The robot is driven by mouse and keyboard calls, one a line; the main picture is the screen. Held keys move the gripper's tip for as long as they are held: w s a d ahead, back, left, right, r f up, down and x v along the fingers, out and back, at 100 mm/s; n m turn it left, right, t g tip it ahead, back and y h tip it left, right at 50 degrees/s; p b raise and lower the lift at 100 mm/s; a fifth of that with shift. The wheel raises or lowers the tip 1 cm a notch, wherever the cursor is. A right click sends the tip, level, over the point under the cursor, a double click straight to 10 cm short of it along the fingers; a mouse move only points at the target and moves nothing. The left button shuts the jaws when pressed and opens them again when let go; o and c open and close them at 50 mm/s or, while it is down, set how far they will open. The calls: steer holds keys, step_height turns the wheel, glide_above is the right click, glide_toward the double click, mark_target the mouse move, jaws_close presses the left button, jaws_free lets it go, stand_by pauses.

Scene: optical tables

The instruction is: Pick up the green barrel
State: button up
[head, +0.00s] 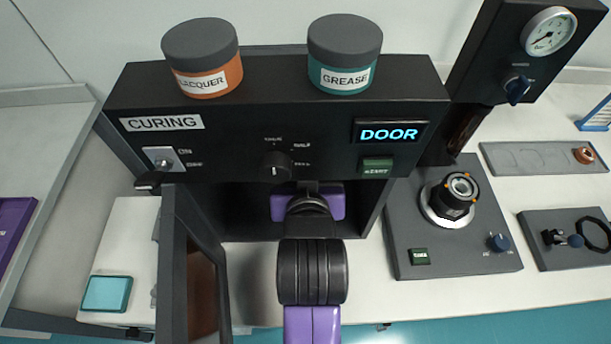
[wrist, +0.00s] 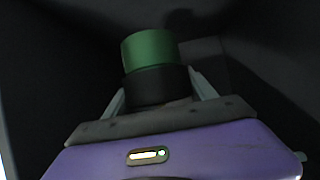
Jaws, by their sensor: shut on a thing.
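The green barrel (wrist: 150,50) shows in the wrist view, upright, with a black lower part. My gripper (wrist: 157,93) is shut on it, one pale finger on each side of the black part. In the head view my arm reaches through the open front of the curing oven (head: 125,90). The purple body of my gripper shows inside; the fingers and the barrel are hidden there. I cannot tell whether the barrel touches the oven floor.
The oven door (head: 175,270) stands open left of my arm. Dark oven walls enclose the gripper closely. A lacquer jar (head: 203,58) and a grease jar (head: 345,55) stand on the oven top. A grey device (head: 455,255) is at right.

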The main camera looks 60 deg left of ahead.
steer(key=shift+d+r, duration=0.15)
steer(key=shift+r, duration=0.2)
steer(key=s+d, duration=0.4)
steer(key=d, duration=0.4)
steer(key=s+d+p, duration=0.1)
steer(key=s+d, duration=0.4)
steer(key=d, duration=0.4)
